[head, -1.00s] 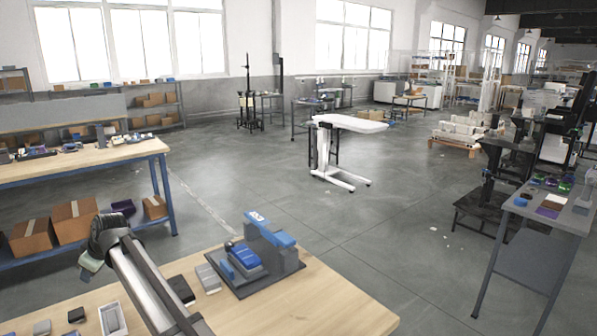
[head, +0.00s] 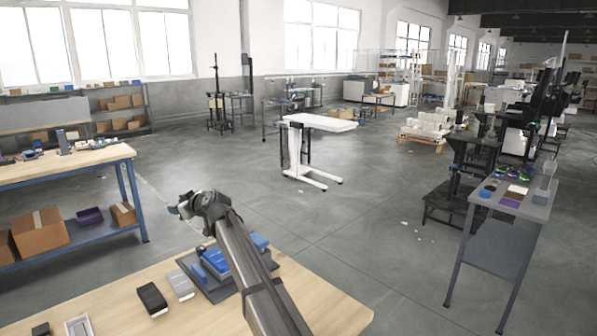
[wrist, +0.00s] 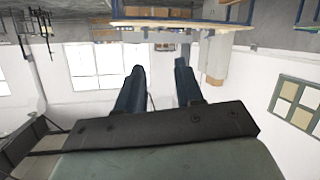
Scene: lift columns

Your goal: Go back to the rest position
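My arm reaches up from the bottom of the head view, and its end, my gripper (head: 178,208), is raised above the far edge of the wooden table. In the wrist view the two dark fingers of my gripper (wrist: 160,70) stand apart with nothing between them. The arm partly hides a grey and blue fixture (head: 212,262) on the table. The wrist view looks upside down, towards the windows and white wall.
The wooden table (head: 125,305) holds a black block (head: 152,299), a grey block (head: 180,284) and a light tray (head: 79,326). A workbench (head: 70,168) stands at left and a grey table (head: 500,240) at right.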

